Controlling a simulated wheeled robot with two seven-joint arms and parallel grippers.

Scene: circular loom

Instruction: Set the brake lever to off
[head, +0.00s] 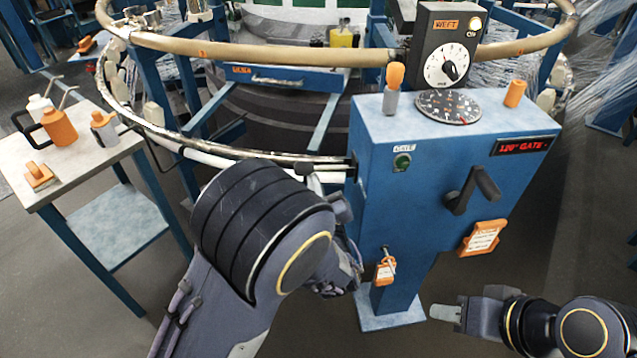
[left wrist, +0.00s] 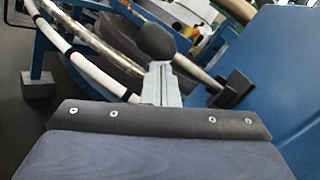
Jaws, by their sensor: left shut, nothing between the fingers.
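In the left wrist view, a round black knob (left wrist: 157,41), which looks like the brake lever's end, stands just beyond my left gripper (left wrist: 161,84). The gripper's pale fingers are shut with nothing between them. They point at the knob and overlap its lower edge in the picture; I cannot tell whether they touch it. In the head view, a small dark piece at the edge of my left forearm may be this knob, and the left fingertips are hidden. My right gripper (head: 447,312) is low at the right, away from everything; its finger gap cannot be made out.
The loom's ring (head: 250,153) runs to the cabinet's left side.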

